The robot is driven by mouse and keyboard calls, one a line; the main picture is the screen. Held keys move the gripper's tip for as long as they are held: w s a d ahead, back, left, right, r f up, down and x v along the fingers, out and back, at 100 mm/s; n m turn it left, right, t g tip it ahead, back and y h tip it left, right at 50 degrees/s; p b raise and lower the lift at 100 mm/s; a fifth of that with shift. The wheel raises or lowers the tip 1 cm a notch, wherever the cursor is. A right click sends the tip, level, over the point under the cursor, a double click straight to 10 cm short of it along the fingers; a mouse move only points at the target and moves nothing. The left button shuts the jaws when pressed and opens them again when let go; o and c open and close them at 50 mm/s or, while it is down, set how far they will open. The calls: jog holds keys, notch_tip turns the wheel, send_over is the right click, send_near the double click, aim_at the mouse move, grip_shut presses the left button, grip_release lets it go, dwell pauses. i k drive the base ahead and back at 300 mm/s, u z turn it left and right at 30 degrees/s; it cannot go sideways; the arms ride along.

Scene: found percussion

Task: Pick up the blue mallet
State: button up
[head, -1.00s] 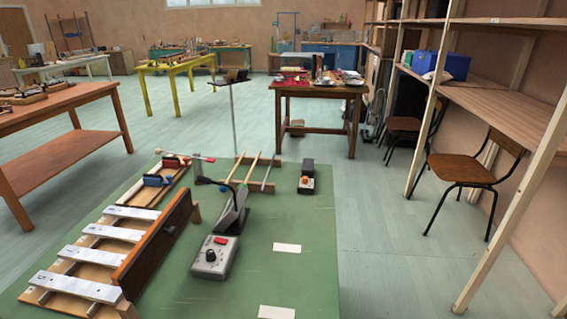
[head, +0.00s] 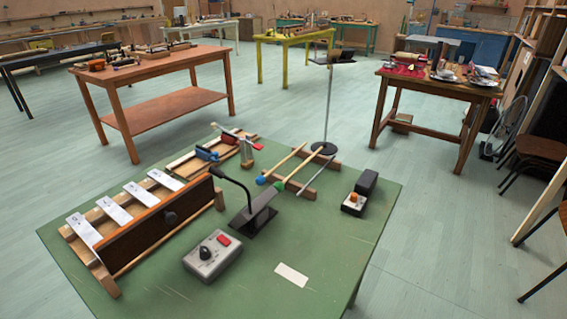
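The blue mallet (head: 284,163) lies on a low wooden rack (head: 331,163) on the green table (head: 335,255). Its round blue head points toward the near left and its pale wooden stick runs back to the right. A green-headed mallet (head: 303,167) lies beside it on the right, roughly parallel. A thin grey rod (head: 317,177) lies further right on the same rack. The black gooseneck device (head: 251,212) stands just in front of the heads, close to the green one. My gripper is not in view.
A grey control box (head: 212,257) with a red button and a wooden-framed metal-bar instrument (head: 115,212) stand nearer. A small box with an orange knob (head: 354,203) is right of the rack. A red-headed mallet (head: 237,136) lies behind left. The table's right front is mostly clear.

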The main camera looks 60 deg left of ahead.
aim_at(260, 180)
jog(key=u, duration=0.75)
jog(key=i, duration=1)
jog(key=u, duration=1.05)
